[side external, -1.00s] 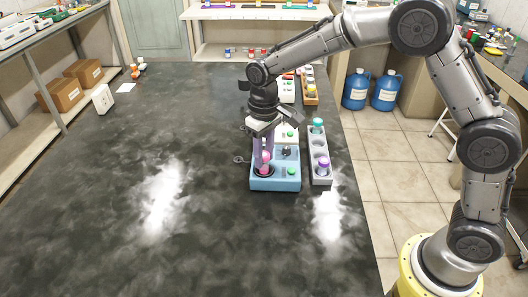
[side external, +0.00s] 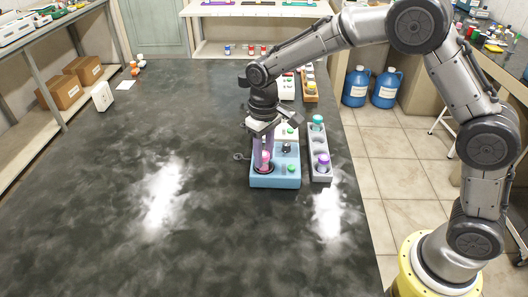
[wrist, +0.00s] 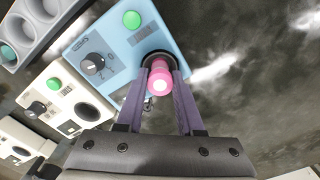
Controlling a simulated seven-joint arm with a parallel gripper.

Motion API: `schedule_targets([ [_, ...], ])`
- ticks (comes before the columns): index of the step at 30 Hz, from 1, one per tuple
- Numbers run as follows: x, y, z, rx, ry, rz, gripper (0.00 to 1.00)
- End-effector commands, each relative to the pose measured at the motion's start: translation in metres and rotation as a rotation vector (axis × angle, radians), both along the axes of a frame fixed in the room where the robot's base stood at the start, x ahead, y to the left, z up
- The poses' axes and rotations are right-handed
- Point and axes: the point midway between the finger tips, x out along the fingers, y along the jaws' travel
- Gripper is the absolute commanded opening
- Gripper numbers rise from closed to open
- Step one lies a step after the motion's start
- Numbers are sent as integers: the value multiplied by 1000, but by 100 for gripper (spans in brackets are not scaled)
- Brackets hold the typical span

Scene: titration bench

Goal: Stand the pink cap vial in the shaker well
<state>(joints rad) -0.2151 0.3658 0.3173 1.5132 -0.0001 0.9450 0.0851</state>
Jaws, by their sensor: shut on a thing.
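The pink cap vial (wrist: 160,80) is between the two purple fingers of my gripper (wrist: 164,88), which is shut on it. In the wrist view its pink cap faces the camera and overlaps the dark round well (wrist: 150,57) of the blue shaker (wrist: 113,33). In the side external view the vial (side external: 265,158) shows pink between the fingers of my gripper (side external: 263,157), upright over the left well of the blue shaker (side external: 272,180). The vial's lower end is hidden, so I cannot tell how deep it sits.
A grey rack (side external: 320,150) with a teal cap vial (side external: 317,121) and a purple cap vial (side external: 323,160) stands right of the shaker. A white device (wrist: 62,103) with a green button is beside the shaker.

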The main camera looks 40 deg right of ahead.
Motion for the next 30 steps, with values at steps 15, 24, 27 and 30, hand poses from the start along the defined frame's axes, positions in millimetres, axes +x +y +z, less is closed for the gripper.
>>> schedule_targets([
  [15,0,0,-10,0,2,0,0],
  [24,0,0,-9,0,1,0,63],
  [27,0,0,-9,0,1,0,71],
  [30,0,0,-9,0,0,0,71],
])
